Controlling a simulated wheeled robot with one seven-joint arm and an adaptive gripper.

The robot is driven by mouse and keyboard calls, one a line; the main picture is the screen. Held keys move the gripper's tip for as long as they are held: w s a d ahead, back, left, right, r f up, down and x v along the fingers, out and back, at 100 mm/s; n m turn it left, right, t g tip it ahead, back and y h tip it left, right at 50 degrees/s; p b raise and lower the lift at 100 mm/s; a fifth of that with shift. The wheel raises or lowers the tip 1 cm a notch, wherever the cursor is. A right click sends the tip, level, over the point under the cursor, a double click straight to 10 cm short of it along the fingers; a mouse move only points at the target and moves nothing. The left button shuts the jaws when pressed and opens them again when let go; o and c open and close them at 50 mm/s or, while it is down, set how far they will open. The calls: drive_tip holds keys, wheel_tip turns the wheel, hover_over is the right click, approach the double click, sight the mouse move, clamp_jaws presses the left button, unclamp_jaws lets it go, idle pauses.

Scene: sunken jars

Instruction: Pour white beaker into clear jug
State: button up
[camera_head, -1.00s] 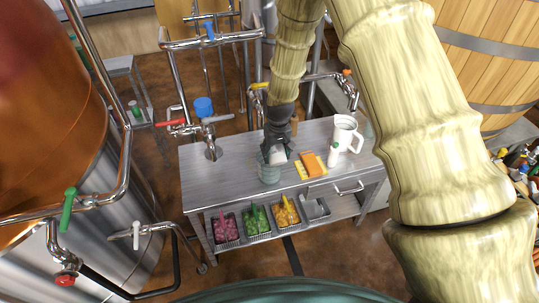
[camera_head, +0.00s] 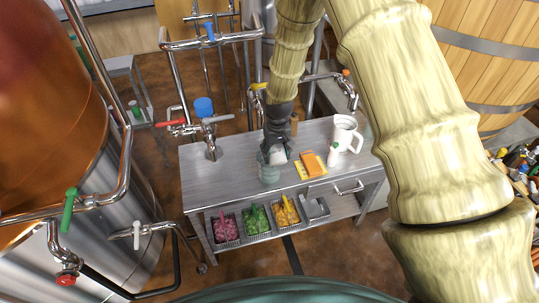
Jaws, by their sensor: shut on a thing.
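My gripper (camera_head: 274,149) is shut on the white beaker (camera_head: 280,157) above the metal table. The beaker is small and partly hidden by my fingers, and it looks tilted. The clear jug (camera_head: 268,174), greenish and see-through, stands on the table just below and left of the beaker. The beaker is at the jug's rim in the picture; I cannot tell whether they touch, or whether anything is flowing. The jug's contents are too small to make out.
On the metal table (camera_head: 230,165), an orange sponge on a yellow cloth (camera_head: 312,165), a white handled pitcher (camera_head: 345,133) and a small white bottle (camera_head: 332,156) stand to the right. Bins of coloured items sit on the shelf below.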

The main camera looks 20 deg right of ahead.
drive_tip(key=shift+g+p, duration=0.5)
drive_tip(key=shift+g, duration=0.3)
idle(1.9)
drive_tip(key=shift+w+f+g, duration=0.15)
drive_tip(key=shift+g, duration=0.25)
drive_tip(key=shift+w+f+g, duration=0.15)
drive_tip(key=shift+g, duration=0.75)
